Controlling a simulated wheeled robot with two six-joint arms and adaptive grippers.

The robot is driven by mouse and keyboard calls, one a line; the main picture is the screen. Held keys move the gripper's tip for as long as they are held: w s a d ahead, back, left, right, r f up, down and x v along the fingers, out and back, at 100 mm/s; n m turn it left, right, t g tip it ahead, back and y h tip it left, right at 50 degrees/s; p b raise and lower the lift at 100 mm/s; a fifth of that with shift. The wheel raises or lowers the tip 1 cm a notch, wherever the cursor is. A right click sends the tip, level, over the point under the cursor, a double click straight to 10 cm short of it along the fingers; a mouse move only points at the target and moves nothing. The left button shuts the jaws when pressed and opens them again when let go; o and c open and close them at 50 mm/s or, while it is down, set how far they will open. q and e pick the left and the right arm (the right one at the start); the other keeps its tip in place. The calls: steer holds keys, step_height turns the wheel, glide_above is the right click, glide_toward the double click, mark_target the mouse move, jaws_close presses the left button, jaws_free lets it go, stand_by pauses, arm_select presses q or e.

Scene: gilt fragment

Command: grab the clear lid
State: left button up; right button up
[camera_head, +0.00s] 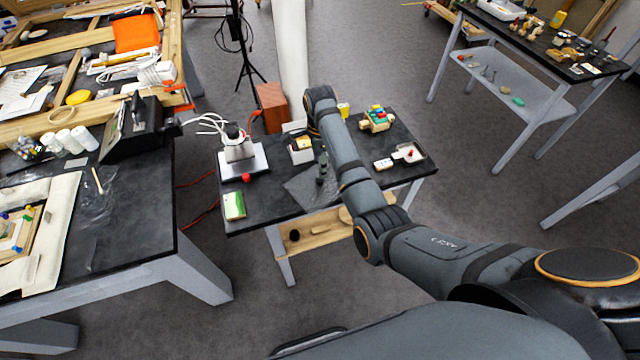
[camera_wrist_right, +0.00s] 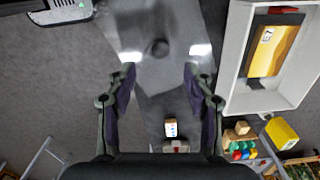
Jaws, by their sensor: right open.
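In the right wrist view, a translucent, pale, glossy piece with a dark round knob, which looks like the clear lid (camera_wrist_right: 158,70), lies beyond and between my fingertips. Two bright glints show at its sides. My right gripper (camera_wrist_right: 159,74) is open, with a finger to either side of the knob. I cannot tell whether the fingers touch it. In the head view my right arm reaches over the small black table (camera_head: 262,208), and a small dark shape that may be the gripper (camera_head: 321,170) shows beside the forearm. The lid is not clear there. My left gripper is not in view.
A white box (camera_wrist_right: 234,58) with a yellow block stands close right of the gripper; a coloured toy (camera_head: 376,119) is on the table's far side. A scale-like device (camera_head: 244,160) and green-white packet (camera_head: 234,206) stand left. A cluttered bench (camera_head: 140,235) is further left.

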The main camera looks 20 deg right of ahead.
mark_target(320, 183)
step_height(320, 183, down, 3)
steer(key=shift+r, duration=0.1)
steer(key=shift+f+p, duration=0.45)
steer(key=shift+f, duration=0.05)
step_height(320, 183, down, 4)
steer(key=shift+f+p, duration=0.15)
steer(key=shift+p, duration=0.15)
jaws_close()
